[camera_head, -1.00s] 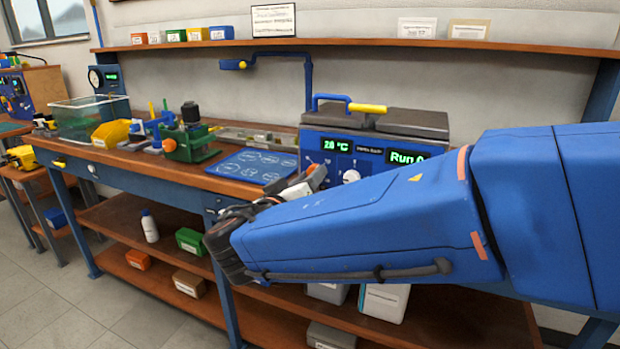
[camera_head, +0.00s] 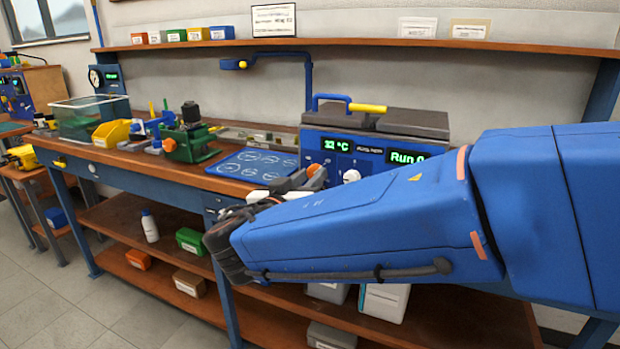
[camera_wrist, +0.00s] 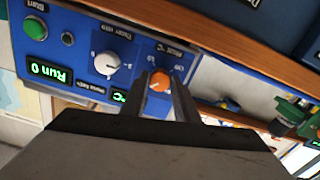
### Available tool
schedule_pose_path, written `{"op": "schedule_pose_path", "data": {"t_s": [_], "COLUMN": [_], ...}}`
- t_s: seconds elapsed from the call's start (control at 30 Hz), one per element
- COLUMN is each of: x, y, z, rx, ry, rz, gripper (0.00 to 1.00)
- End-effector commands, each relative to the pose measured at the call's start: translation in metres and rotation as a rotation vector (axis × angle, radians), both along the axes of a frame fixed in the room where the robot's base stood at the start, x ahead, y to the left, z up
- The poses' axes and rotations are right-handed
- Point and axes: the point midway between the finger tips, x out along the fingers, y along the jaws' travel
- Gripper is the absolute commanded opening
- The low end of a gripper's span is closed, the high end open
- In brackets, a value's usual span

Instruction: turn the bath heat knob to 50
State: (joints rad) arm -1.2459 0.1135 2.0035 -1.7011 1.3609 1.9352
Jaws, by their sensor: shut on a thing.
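The blue bath unit (camera_head: 400,170) stands on the bench, with a green temperature display (camera_head: 337,145) reading about 32 °C, though the digits are small. The orange heat knob (camera_head: 313,170) is on its front panel, partly behind my gripper (camera_head: 303,180). In the wrist view, which is upside down, the orange knob (camera_wrist: 159,81) sits between the two fingers of my gripper (camera_wrist: 161,82), which is shut on it. The white knob (camera_wrist: 107,64) beside it is free. The temperature display (camera_wrist: 119,96) is mostly hidden by a finger there.
A green start button (camera_wrist: 35,28) and a "Run 0" display (camera_wrist: 49,72) are on the same panel. A blue mat (camera_head: 252,166) and a green fixture (camera_head: 190,145) lie left of the unit. A shelf (camera_head: 370,42) runs above the bench.

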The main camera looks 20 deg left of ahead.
Motion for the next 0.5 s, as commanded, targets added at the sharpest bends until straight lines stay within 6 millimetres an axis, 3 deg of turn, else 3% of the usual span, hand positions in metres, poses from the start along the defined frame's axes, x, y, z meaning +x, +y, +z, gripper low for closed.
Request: {"op": "schedule_pose_path", "data": {"t_s": [0.1,0.13,0.2,0.5], "x": [-0.0004,-0.0004,-0.0003,-0.0011], "y": [-0.0004,-0.0003,-0.0002,0.0000], "z": [-0.0030,-0.0029,-0.0024,-0.0009], "rx": [-0.004,-0.004,-0.003,-0.002], "ry": [0.004,0.004,0.003,0.001], "rz": [-0.001,-0.001,-0.001,0.000], "gripper": [0.05,0.35,0.46,0.46]}}
